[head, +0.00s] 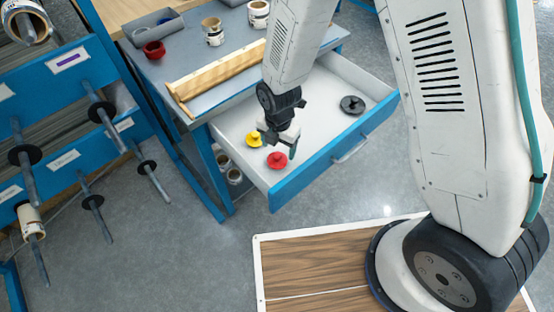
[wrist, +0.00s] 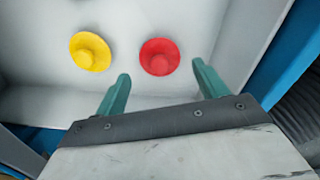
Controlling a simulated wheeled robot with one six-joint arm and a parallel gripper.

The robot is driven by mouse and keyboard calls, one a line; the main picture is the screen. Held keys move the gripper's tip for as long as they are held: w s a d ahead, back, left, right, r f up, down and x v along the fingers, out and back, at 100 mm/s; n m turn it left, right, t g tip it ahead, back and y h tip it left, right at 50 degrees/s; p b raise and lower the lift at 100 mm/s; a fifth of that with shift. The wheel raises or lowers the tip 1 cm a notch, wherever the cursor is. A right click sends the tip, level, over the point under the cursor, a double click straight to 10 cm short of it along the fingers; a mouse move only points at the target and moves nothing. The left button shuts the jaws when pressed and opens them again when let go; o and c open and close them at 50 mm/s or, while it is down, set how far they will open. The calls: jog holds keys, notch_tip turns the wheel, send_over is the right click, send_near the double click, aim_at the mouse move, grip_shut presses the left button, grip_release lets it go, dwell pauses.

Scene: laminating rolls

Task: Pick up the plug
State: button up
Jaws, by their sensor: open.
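A red plug (head: 277,160) lies in the open drawer (head: 324,95), near its front left corner. In the wrist view the red plug (wrist: 159,57) lies beyond and between my fingertips, apart from them. A yellow plug (head: 253,139) lies just beside it, and in the wrist view this yellow plug (wrist: 90,51) is to the left. A black plug (head: 352,105) lies farther right in the drawer. My gripper (head: 279,146) is over the drawer, close to the red plug. Its two teal fingers (wrist: 160,75) are open and empty.
The drawer's blue front (head: 335,158) and white walls enclose the plugs. The workbench above holds a wooden bar (head: 216,80), a red bowl (head: 154,49), a grey bin and several rolls. A blue rack (head: 70,60) with pegs stands at left.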

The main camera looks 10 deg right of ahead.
aim_at(277, 156)
notch_tip(277, 156, down, 5)
jog(key=shift+s+a+f, duration=0.1)
jog(key=shift+a+f, duration=0.05)
jog(key=shift+f, duration=0.05)
jog(key=c, duration=0.8)
jog(key=shift+r, duration=0.15)
